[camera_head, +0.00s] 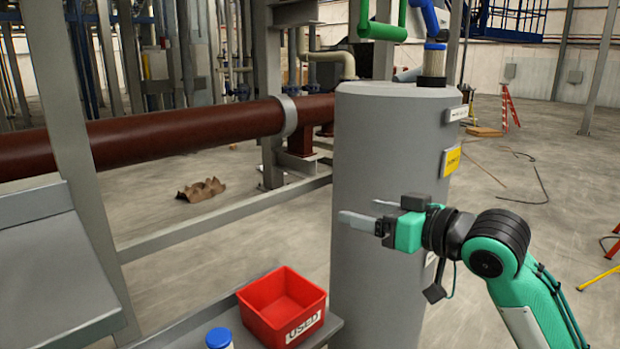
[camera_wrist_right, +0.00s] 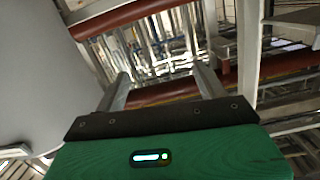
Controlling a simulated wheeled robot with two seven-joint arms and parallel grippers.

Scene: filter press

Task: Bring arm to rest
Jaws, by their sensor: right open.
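My right gripper (camera_head: 362,220) is in front of the grey cylindrical housing (camera_head: 385,140), with its fingers pointing left. It is open and empty. In the right wrist view its two fingers (camera_wrist_right: 165,88) stand apart with nothing between them. My right arm comes in from the lower right of the head view. At the top of the head view a green handle (camera_head: 384,30) and a blue-capped pleated filter (camera_head: 434,62) show above the housing. My left gripper is not clearly in view.
A red bin (camera_head: 283,305) marked "USED" sits on a grey shelf (camera_head: 325,332), with a blue-capped container (camera_head: 219,339) beside it. A dark red pipe (camera_head: 150,137) runs behind the grey frame. Crumpled brown debris (camera_head: 201,189) lies on the floor. Open floor spreads at right.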

